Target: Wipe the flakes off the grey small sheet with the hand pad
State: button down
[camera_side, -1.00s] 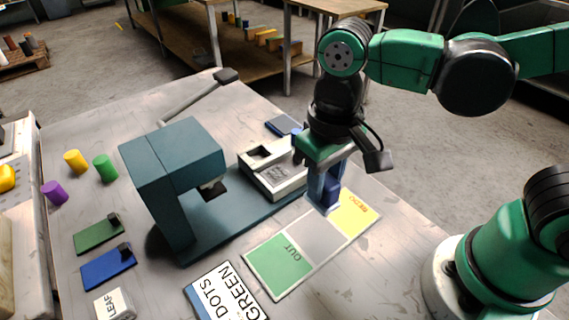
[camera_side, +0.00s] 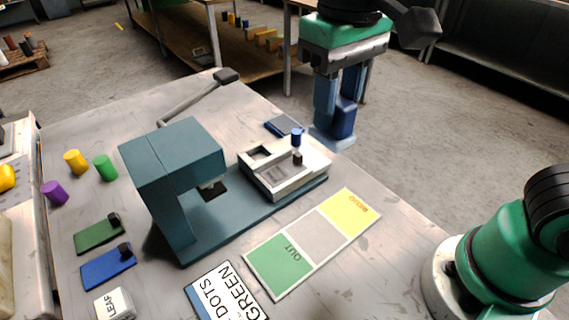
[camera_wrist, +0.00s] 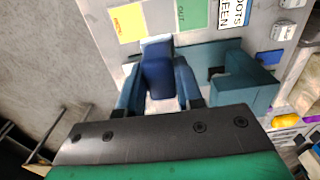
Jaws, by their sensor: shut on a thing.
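My gripper (camera_side: 337,122) is shut on a blue block with a paler base (camera_side: 345,120), which looks like the hand pad. It is held in the air beyond the table's far right edge in the side view. In the wrist view the pad (camera_wrist: 157,72) sits between my two fingers. The nearest grey area is the plain middle panel (camera_side: 316,237) of a mat, between a green OUT panel (camera_side: 280,264) and a yellow REDO panel (camera_side: 349,213). It looks bare.
A dark blue flat piece (camera_side: 283,125) lies behind the fixture. A DOTS GREEN card (camera_side: 226,294) lies in front.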

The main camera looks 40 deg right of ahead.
jog(key=c, duration=1.4)
grip_release()
grip_shut()
jog(key=shift+w+f+m, duration=0.15)
jog(key=shift+w+m, duration=0.25)
jog(key=shift+m, duration=0.1)
jog(key=shift+w+d+f+m, duration=0.3)
jog(key=shift+w+f+m, duration=1.6)
jog(key=shift+f+m, duration=0.85)
jog(key=shift+w+d+f+m, duration=0.3)
jog(key=shift+w+f+m, duration=1.65)
jog(key=shift+f+m, duration=0.75)
jog(key=shift+w+d+f+m, duration=0.3)
jog(key=shift+w+f+m, duration=1.85)
jog(key=shift+m, duration=0.9)
jog(key=shift+s+f, duration=0.25)
jog(key=shift+f, duration=0.4)
jog(key=shift+w, duration=0.35)
jog(key=shift+s, duration=0.15)
